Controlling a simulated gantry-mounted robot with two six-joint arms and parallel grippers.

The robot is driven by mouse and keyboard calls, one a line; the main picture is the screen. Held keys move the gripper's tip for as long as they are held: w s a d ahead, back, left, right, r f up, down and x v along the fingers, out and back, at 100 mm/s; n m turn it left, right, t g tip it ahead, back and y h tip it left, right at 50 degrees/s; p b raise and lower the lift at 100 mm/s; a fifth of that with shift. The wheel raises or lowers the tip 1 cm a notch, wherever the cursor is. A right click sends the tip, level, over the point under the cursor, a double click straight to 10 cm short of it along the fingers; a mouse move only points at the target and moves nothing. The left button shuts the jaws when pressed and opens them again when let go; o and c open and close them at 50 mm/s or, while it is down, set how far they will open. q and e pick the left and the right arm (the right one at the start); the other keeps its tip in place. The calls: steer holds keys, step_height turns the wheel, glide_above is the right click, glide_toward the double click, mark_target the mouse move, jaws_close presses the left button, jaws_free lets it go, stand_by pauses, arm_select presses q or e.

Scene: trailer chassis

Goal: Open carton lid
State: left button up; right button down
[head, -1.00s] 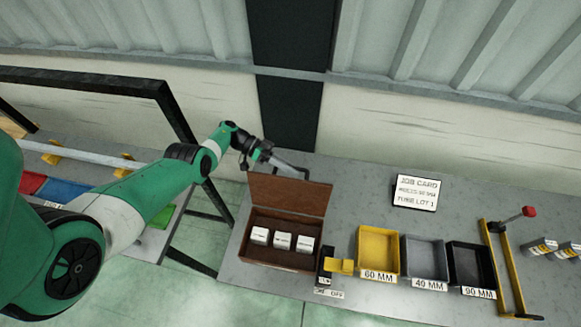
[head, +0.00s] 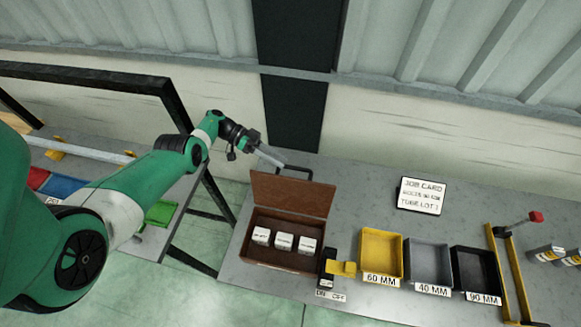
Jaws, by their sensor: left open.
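The brown carton (head: 283,258) stands on the left part of the grey bench. Its lid (head: 291,195) is raised and stands up at the back edge. Several small white boxes (head: 284,242) sit in a row inside. My left gripper (head: 283,163) is open and empty, above and behind the lid's upper edge, apart from it as far as I can see. My right gripper is not in view.
A yellow bin (head: 381,230), a grey bin (head: 428,240) and a black bin (head: 475,250) stand right of the carton. A black and yellow switch (head: 335,268) is close to its right front corner. A job card (head: 421,195) stands behind the bins.

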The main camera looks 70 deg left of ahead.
arm_select(q)
steer(key=b+v, duration=0.2)
steer(key=v, duration=0.3)
steer(key=shift+s+a+r, duration=0.1)
steer(key=shift+s+a, duration=0.1)
steer(key=shift+s, duration=0.05)
